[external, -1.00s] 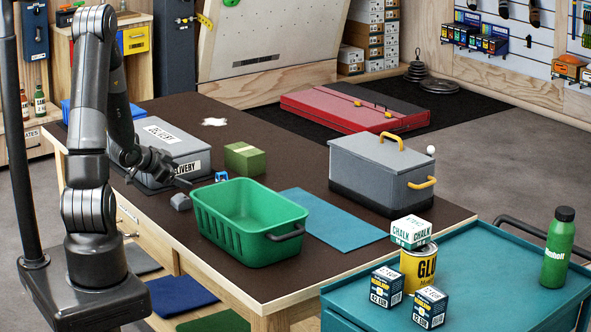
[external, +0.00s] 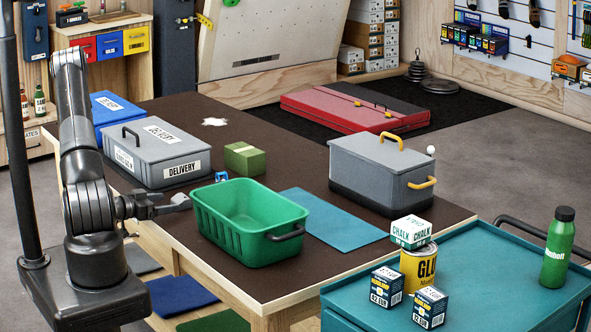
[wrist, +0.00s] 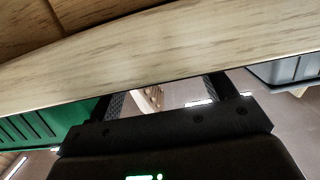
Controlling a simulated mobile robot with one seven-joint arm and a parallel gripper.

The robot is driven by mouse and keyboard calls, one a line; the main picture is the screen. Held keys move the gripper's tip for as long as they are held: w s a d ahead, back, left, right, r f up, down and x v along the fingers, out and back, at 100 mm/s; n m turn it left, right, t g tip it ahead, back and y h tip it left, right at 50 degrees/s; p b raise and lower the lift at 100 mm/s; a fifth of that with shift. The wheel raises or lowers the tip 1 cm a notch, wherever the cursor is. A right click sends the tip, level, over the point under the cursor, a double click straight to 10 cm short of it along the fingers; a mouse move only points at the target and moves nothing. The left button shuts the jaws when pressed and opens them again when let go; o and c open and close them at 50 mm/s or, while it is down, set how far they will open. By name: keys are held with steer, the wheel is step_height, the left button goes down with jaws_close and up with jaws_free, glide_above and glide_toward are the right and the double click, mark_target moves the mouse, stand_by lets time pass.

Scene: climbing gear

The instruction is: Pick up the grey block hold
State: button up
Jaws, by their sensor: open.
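My gripper (external: 172,207) is open and level at the left long edge of the brown table, left of the green basket (external: 247,238). The grey block hold (external: 181,199) lies on the table by that edge in the external view. The jaws overlap it there, so its outline merges with the fingers, and I cannot tell whether they are around it or only in front. In the wrist view the open fingers (wrist: 165,100) show with no clear block between them.
A grey delivery box (external: 140,158) stands behind the gripper. A small blue item (external: 221,176) and a green block (external: 245,159) lie beyond. The pale wooden table edge (wrist: 160,55) crosses the wrist view close up. A grey cooler (external: 378,185) stands farther right.

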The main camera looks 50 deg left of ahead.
mark_target(175, 201)
steer(key=w, duration=0.4)
steer(key=w+f, duration=0.1)
steer(key=w, duration=0.1)
steer(key=shift+c, duration=0.6)
steer(key=c, duration=1)
steer(key=shift+r, duration=0.1)
